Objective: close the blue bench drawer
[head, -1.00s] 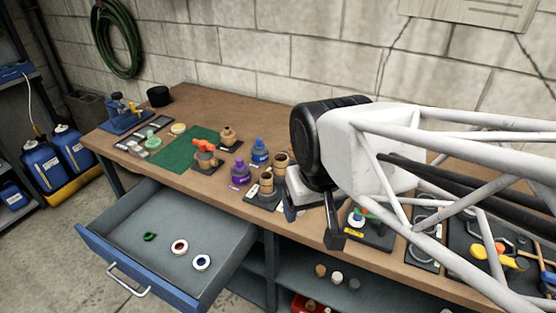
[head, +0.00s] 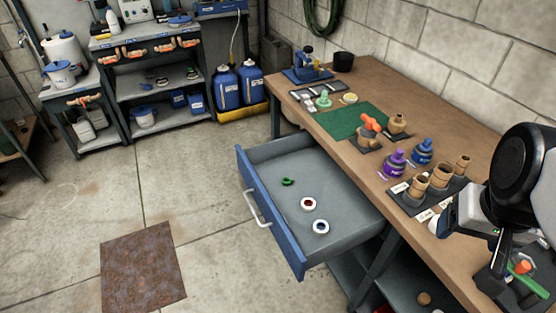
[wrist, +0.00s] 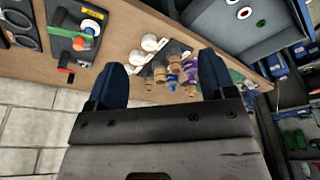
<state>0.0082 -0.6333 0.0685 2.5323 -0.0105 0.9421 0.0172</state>
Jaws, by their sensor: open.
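The blue bench drawer (head: 271,217) is pulled out from under the wooden workbench, with a light handle (head: 257,209) on its front. A green ring (head: 288,182), a white ring with a red centre (head: 308,204) and a white ring with a blue centre (head: 321,227) lie on its grey floor. The drawer also shows at the top of the wrist view (wrist: 225,40). My gripper (wrist: 165,75) is open, its two blue fingers apart and empty. It is over the bench top, right of the drawer. In the head view my arm is at the right edge and its fingertips are unclear.
The workbench (head: 440,130) holds several brown fittings, a purple bottle (head: 396,162), a blue bottle (head: 423,151), a green mat (head: 355,121) and a blue vise (head: 305,66). Blue jugs (head: 238,88) stand behind. The floor before the drawer is clear around a rusty plate (head: 142,266).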

